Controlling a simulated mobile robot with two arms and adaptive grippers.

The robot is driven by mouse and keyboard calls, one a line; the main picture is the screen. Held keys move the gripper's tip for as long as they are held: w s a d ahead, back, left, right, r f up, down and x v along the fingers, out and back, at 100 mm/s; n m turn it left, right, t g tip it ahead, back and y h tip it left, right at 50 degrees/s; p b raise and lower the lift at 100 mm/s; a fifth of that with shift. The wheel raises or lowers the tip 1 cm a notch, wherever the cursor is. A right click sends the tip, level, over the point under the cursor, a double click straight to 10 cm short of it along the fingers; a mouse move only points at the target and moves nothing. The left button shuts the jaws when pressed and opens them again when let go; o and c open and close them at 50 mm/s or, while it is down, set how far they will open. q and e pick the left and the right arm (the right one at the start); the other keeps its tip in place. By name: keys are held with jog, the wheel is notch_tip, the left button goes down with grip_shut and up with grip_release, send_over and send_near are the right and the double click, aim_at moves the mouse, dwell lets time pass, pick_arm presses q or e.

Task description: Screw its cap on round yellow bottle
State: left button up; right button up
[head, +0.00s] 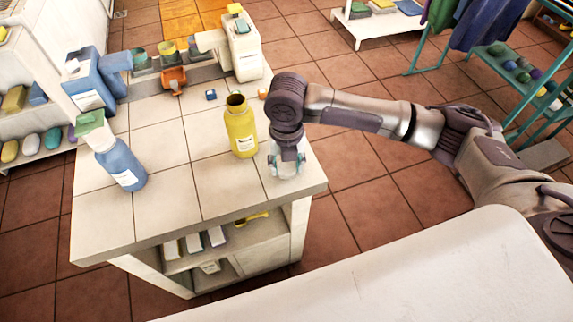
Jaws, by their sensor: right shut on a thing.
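The round yellow bottle (241,132) stands upright on the tiled counter (180,150), with a pale label facing me. Its neck is open and dark, with no cap on it. My right gripper (286,160) points down near the counter's right edge, just right of the bottle and apart from it. It is shut on a pale, glassy-looking thing (287,169) that the gripper partly hides; I cannot tell whether it is the cap. A small blue piece (211,95) and a small orange piece (262,94) lie behind the bottle. My left gripper is out of view.
A blue bottle with a green top (122,166) stands at the left. A large blue container (90,88) and a white container (243,50) stand at the back, with an orange item (174,79) between them. The counter's front middle is clear.

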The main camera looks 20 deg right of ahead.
aim_at(286, 166)
jog(key=shift+r, duration=0.1)
jog(key=shift+r, duration=0.6)
notch_tip(286, 166, up, 2)
jog(key=shift+w+r, duration=0.1)
jog(key=shift+r, duration=0.15)
jog(key=s+a+r, duration=0.6)
jog(key=s+r, duration=0.1)
jog(key=s, duration=0.2)
jog(key=shift+s+a, duration=0.35)
jog(key=shift+a, duration=0.05)
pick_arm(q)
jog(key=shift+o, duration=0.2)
